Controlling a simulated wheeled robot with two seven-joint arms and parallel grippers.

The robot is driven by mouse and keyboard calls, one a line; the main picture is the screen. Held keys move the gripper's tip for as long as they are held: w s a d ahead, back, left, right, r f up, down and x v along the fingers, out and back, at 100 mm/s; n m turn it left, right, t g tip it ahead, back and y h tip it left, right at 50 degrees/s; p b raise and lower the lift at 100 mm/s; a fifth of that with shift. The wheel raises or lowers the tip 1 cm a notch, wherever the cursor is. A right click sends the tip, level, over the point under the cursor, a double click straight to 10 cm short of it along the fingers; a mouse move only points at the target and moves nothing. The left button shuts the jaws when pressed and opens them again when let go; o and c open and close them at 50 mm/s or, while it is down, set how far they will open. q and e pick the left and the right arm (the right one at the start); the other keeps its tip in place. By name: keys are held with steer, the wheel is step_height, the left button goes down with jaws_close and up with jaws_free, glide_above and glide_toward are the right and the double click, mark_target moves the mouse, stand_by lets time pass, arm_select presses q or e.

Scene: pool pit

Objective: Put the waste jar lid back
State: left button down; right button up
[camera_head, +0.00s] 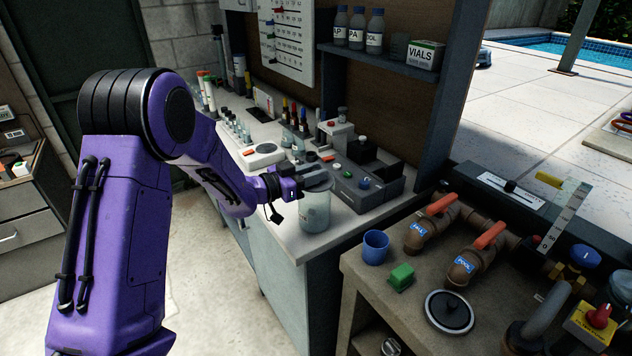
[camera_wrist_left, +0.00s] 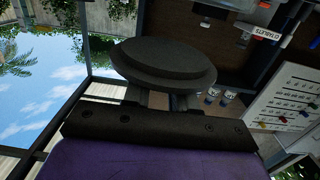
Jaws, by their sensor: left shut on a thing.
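The waste jar (camera_head: 316,212) is a pale, translucent cylinder standing upright at the near corner of the white bench. My left gripper (camera_head: 298,181) is at the jar's top in the head view, on its left side. In the left wrist view, a dark grey round lid (camera_wrist_left: 165,62) sits in front of my left gripper (camera_wrist_left: 160,101), which is shut on it from below. In the head view I cannot clearly make out the lid, nor whether it touches the jar's rim. My right gripper is not in view.
The white bench (camera_head: 287,236) holds a grey instrument (camera_head: 366,185), a white round device (camera_head: 263,155) and several vials behind the jar. On the right bench are a blue cup (camera_head: 376,247), a green block (camera_head: 401,277), a black disc (camera_head: 449,312) and pipes with orange-handled valves (camera_head: 441,204).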

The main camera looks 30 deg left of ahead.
mark_target(315, 186)
arm_select(q)
steer(key=shift+w+f, duration=0.15)
steer(key=shift+f, duration=0.15)
step_height(315, 186, down, 3)
steer(key=shift+w+f+p, duration=0.1)
steer(key=shift+p, duration=0.65)
steer(key=shift+w+a+f, duration=0.1)
steer(key=shift+f, duration=0.05)
steer(key=shift+f+b, duration=0.1)
steer(key=shift+b, duration=0.2)
steer(key=c, duration=1)
jaws_free()
steer(key=shift+o, duration=0.4)
